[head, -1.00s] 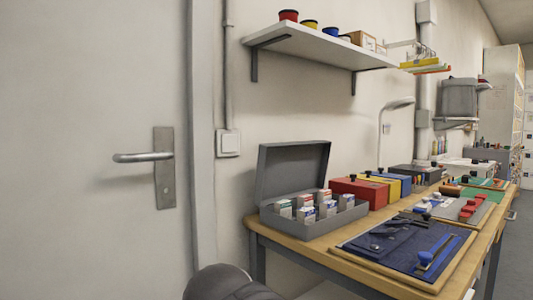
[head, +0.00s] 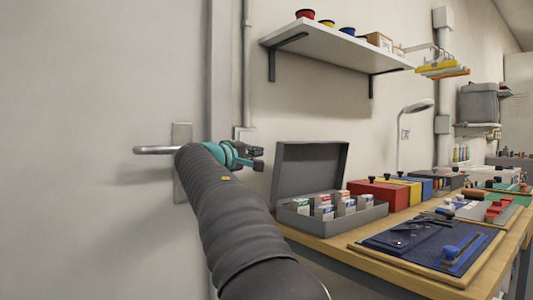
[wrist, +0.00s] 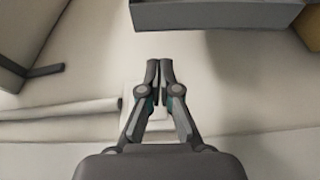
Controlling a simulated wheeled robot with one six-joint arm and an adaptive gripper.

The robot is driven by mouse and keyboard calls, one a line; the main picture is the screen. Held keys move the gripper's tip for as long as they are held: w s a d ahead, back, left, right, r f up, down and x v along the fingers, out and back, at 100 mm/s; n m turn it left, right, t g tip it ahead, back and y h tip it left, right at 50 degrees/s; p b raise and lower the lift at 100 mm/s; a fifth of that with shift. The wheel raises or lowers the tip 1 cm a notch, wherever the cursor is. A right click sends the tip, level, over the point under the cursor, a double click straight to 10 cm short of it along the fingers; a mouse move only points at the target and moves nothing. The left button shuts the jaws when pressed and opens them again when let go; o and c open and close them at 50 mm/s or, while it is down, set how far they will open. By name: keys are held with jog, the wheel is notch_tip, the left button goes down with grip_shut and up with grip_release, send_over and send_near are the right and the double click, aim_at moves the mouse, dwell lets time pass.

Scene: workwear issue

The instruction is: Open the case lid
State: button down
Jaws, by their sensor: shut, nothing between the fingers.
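The grey case (head: 352,220) stands on the near left end of the wooden table, with small boxes in its compartments. Its lid (head: 310,169) stands up, tilted slightly back, and is open. My gripper (head: 260,158) is raised to the left of the lid, in front of the wall, apart from the case. In the wrist view my gripper (wrist: 159,65) is shut, with nothing between the fingertips. A grey edge at the top of the wrist view (wrist: 215,14) looks like part of the case, but I cannot tell which part.
A door with a lever handle (head: 155,150) is at the left, close to my arm. A shelf (head: 335,45) with spools is above the case. Red, yellow and blue boxes (head: 378,194) stand right of the case. A blue mat (head: 405,246) with tools lies in front.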

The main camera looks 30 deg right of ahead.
aim_at(280, 150)
jog(key=p+x, duration=0.2)
jog(key=x, duration=0.8)
jog(key=shift+s, duration=0.15)
jog(key=shift+s+d+f+m+b, duration=0.15)
jog(key=shift+s+m+b, duration=0.35)
jog(key=shift+b, duration=0.75)
jog(key=s+m+b, duration=0.1)
jog(key=b, duration=0.1)
jog(key=shift+s+h+b, duration=0.3)
jog(key=shift+s+b, duration=0.05)
jog(key=shift+m+h, duration=0.3)
jog(key=shift+m, duration=0.1)
jog(key=s+b, duration=0.4)
jog(key=shift+s+d, duration=0.15)
jog(key=shift+s, duration=0.55)
